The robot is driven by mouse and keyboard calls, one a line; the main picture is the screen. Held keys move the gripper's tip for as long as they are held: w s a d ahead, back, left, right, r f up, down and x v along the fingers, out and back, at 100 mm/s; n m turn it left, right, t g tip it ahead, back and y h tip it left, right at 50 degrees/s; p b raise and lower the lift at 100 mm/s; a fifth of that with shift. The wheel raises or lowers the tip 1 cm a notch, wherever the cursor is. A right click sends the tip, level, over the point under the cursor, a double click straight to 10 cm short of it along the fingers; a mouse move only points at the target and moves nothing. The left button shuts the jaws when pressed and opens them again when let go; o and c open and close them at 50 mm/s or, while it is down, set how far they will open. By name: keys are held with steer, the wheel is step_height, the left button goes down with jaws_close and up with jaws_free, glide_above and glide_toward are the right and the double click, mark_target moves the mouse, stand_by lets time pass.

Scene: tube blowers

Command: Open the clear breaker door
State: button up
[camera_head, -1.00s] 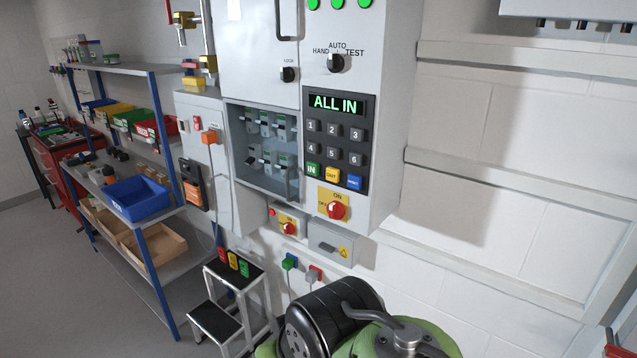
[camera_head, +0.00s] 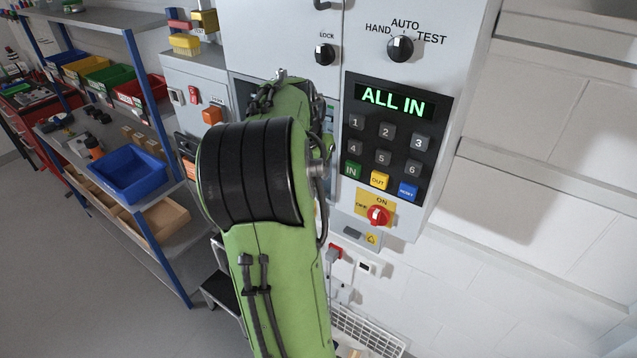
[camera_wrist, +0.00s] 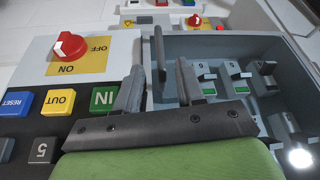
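The clear breaker door covers a grey recess (camera_wrist: 235,45) with several grey breakers (camera_wrist: 208,75) behind it in the wrist view; its transparent pane is hard to make out. Its dark bar handle (camera_wrist: 158,52) stands out beside the recess's left edge. My gripper (camera_wrist: 160,78) is open, with one finger on each side of the handle in the picture. I cannot tell whether either finger touches it. The door looks shut. In the head view my arm hides nearly all of the breaker recess, the handle and my gripper.
Beside the recess are a keypad (camera_head: 390,145) with an ALL IN display and a red rotary switch (camera_head: 378,215). A LOCK knob (camera_head: 324,54) and a mode knob (camera_head: 400,47) sit above. Shelves with a blue bin (camera_head: 128,174) stand at left.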

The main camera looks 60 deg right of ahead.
mark_target(318, 179)
steer(key=x, duration=0.7)
steer(key=shift+w, duration=0.1)
steer(key=shift+c, duration=0.5)
jaws_close()
